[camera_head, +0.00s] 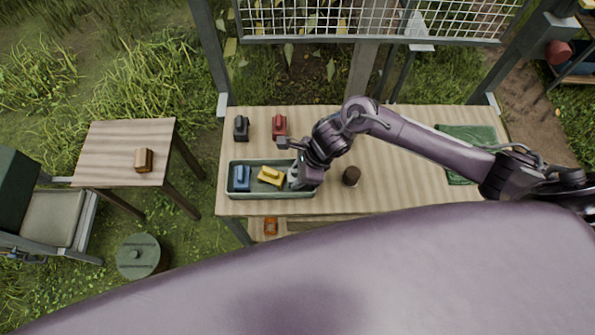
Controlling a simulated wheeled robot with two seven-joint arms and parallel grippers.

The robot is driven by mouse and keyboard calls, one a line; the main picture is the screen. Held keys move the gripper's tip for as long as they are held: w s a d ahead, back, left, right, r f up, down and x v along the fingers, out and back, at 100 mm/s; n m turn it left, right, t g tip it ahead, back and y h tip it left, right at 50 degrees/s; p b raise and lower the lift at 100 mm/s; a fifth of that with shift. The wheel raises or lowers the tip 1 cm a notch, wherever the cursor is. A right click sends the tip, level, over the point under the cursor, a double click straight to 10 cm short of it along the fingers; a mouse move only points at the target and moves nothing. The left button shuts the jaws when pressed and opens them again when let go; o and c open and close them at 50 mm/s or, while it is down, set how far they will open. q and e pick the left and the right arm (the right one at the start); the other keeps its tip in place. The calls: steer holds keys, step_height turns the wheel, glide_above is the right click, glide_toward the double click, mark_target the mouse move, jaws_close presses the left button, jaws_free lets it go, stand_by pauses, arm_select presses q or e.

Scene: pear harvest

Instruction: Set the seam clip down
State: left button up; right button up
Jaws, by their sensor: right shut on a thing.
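My right gripper (294,179) points down at the right end of a green tray (273,196) on the long wooden table. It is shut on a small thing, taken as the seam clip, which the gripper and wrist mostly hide. I cannot tell whether that thing touches the tray floor. In the tray, to the left of the gripper, lie a blue clip-like piece (241,178) and a yellow one (270,176). A black piece (241,128) and a red piece (280,126) stand on the table behind the tray. My left gripper is not in view.
A dark brown round object (351,176) stands right of the tray. A green cloth (470,150) lies at the table's right. An orange object (271,226) is below the front edge. A side table (110,150) holds a brown block (144,160). Wire mesh stands behind.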

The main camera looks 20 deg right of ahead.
steer(key=shift+f+b, duration=0.3)
steer(key=shift+b, duration=0.05)
steer(key=o, duration=0.8)
steer(key=shift+r, duration=0.1)
steer(key=shift+c, duration=0.2)
steer(key=shift+r+p, duration=0.2)
steer(key=shift+p, duration=0.15)
steer(key=shift+d+r, duration=0.1)
steer(key=shift+r, duration=0.1)
steer(key=b+v, duration=0.3)
steer(key=v, duration=0.8)
steer(key=shift+r, duration=0.25)
steer(key=shift+s+d, duration=0.1)
steer(key=shift+d, duration=0.05)
